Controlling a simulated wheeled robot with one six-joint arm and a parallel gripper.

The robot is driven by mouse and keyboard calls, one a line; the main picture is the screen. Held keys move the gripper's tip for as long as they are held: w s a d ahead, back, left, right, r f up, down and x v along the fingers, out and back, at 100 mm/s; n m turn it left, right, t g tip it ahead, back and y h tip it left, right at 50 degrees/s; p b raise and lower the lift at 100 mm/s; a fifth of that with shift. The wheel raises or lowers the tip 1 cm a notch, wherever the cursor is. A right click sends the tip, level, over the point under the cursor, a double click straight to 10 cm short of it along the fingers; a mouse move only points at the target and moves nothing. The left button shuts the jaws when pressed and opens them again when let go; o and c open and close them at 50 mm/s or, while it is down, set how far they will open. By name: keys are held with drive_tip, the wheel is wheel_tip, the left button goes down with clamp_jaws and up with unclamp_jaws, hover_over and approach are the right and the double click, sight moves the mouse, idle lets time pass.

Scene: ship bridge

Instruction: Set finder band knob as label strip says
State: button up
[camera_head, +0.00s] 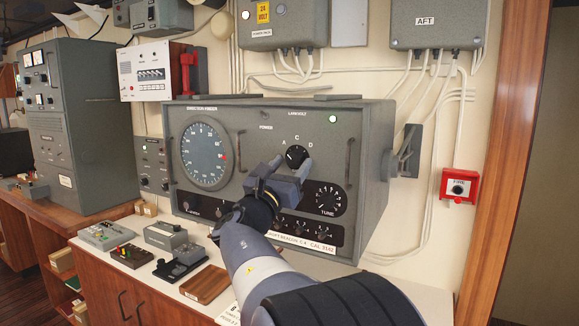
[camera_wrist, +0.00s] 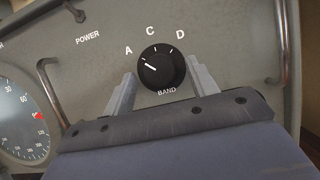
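The black band knob (camera_head: 296,155) is on the front of the grey direction finder (camera_head: 250,112), with A, C and D printed around it. In the wrist view, the band knob (camera_wrist: 161,67) has its white pointer mark aimed up and left, towards A. My gripper (camera_head: 283,167) is open just in front of the panel. In the wrist view, my gripper (camera_wrist: 162,72) has one finger at each side of the knob, with gaps showing. The label strip (camera_head: 301,243) is on the lower front edge; its small print seems to read "DRIFT BEACON: C 4" and "CAL 3142".
The round compass dial (camera_head: 206,153) is left of the knob, and the tune dial (camera_head: 329,199) is below right. Metal handles (camera_head: 348,160) stand out from the panel.

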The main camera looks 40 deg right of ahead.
drive_tip(key=c, duration=1)
drive_tip(key=shift+o, duration=0.2)
drive_tip(key=shift+f+m+b, duration=0.1)
drive_tip(key=shift+m+b, duration=0.2)
drive_tip(key=shift+b, duration=0.05)
drive_tip(key=shift+w+f+m+g+b, duration=0.1)
drive_tip(key=shift+m+g+b, duration=0.3)
drive_tip(key=shift+m+b, duration=0.25)
drive_tip(key=m+g+b, duration=0.1)
drive_tip(key=m, duration=0.2)
drive_tip(key=shift+w+a+m+g+h+b, duration=0.1)
drive_tip(key=shift+m+g+h+b, duration=0.2)
drive_tip(key=shift+g+b, duration=0.1)
drive_tip(key=shift+w+r+m+g+b, duration=0.15)
drive_tip(key=shift+m+g+b, duration=0.5)
drive_tip(key=shift+m, duration=1.1)
drive_tip(key=shift+r+m+g+b, duration=0.2)
drive_tip(key=shift+m+g, duration=0.75)
drive_tip(key=shift+m, duration=0.75)
drive_tip(key=o, duration=1)
